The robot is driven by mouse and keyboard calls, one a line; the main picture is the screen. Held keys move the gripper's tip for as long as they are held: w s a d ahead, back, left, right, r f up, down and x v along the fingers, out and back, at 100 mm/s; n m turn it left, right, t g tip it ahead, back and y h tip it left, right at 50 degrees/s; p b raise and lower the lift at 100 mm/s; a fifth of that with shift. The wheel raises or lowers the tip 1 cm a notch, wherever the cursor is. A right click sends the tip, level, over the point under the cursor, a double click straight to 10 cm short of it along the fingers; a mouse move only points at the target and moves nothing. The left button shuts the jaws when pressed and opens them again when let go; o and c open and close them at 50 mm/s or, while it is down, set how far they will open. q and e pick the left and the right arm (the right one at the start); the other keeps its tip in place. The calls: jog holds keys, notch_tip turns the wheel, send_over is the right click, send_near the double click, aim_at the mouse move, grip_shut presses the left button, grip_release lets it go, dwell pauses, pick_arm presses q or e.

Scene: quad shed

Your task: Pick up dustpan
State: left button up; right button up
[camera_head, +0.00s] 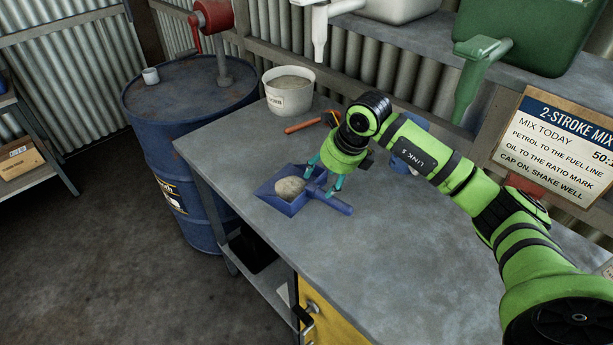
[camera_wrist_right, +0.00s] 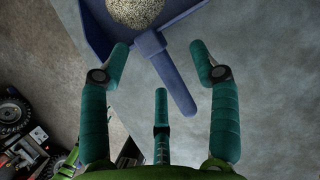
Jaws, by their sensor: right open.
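A blue dustpan (camera_head: 291,208) lies on the grey workbench near its left edge, with a heap of pale granular material (camera_head: 289,187) in its pan. Its handle (camera_head: 331,202) points to the right and toward the front. My right gripper (camera_head: 323,178) is open above the dustpan, by the start of the handle. In the right wrist view the dustpan's handle (camera_wrist_right: 168,75) lies between the open fingers, with clear space on both sides. I cannot tell the exact height of the fingertips above it. My left gripper is not in view.
A white bucket (camera_head: 289,91) and an orange-handled tool (camera_head: 303,125) are behind the dustpan. A blue drum (camera_head: 186,105) stands left of the workbench (camera_head: 375,265). A green funnel (camera_head: 475,75) hangs from the shelf above. The bench front is clear.

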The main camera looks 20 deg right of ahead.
aim_at(317, 191)
jog(key=p+x, duration=0.2)
jog(key=x, duration=0.1)
jog(key=s+p+x, duration=0.1)
jog(key=x, duration=0.1)
jog(key=shift+w+a+f, duration=0.1)
jog(key=shift+a+f, duration=0.1)
jog(key=shift+a, duration=0.15)
jog(key=shift+s+a+r, duration=0.2)
jog(key=shift+s, duration=0.15)
jog(key=shift+c, duration=0.4)
jog(key=c, duration=0.6)
jog(key=shift+w+f, duration=0.1)
grip_shut()
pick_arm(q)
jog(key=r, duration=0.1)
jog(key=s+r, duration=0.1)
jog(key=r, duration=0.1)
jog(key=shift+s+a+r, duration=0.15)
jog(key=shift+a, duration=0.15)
pick_arm(e)
jog(key=shift+d, duration=0.1)
